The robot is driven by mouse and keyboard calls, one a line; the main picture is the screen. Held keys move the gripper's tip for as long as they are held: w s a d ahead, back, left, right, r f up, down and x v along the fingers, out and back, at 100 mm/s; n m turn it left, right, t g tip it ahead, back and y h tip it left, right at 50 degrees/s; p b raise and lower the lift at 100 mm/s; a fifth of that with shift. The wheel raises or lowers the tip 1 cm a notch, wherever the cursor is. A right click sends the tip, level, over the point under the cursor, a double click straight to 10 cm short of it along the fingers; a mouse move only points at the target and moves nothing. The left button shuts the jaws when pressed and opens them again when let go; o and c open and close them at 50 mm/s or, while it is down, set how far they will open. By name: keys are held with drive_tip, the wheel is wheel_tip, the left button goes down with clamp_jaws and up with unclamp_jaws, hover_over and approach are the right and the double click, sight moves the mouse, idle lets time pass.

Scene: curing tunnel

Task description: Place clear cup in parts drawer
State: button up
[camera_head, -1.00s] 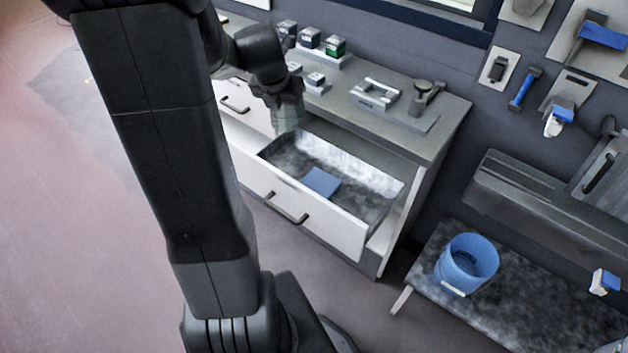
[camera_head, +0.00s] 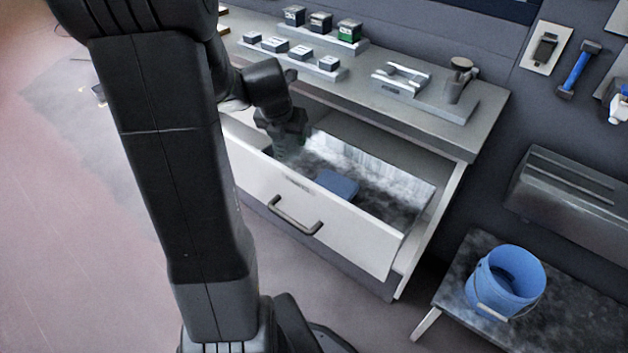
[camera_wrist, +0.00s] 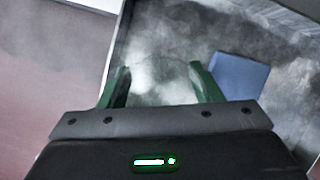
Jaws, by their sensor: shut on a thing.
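The parts drawer (camera_head: 350,232) is pulled open from the grey-topped cabinet, with a white front and a mottled grey inside. My gripper (camera_head: 284,146) is at the left part of the drawer, low behind its front panel. In the wrist view my gripper (camera_wrist: 162,85) has its two green fingers on either side of the clear cup (camera_wrist: 160,72), which is faint against the drawer floor. In the head view the cup is hard to make out below the fingers. Whether its base touches the drawer floor cannot be told.
A blue block (camera_head: 338,184) lies in the drawer, to the right of my gripper; it also shows in the wrist view (camera_wrist: 238,75). Small boxes (camera_head: 321,22) and a metal fixture (camera_head: 400,80) stand on the counter. A blue bucket (camera_head: 505,285) stands on a low table at right.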

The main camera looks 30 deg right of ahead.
sight(286, 139)
wheel_tip(286, 139, down, 8)
drive_tip(key=b, duration=0.2)
drive_tip(key=shift+f+b, duration=0.15)
drive_tip(key=shift+b, duration=0.2)
drive_tip(key=o, duration=0.9)
drive_tip(key=shift+o, duration=0.2)
drive_tip(key=p+v, duration=0.3)
drive_tip(key=v, duration=0.9)
drive_tip(key=shift+p, duration=0.4)
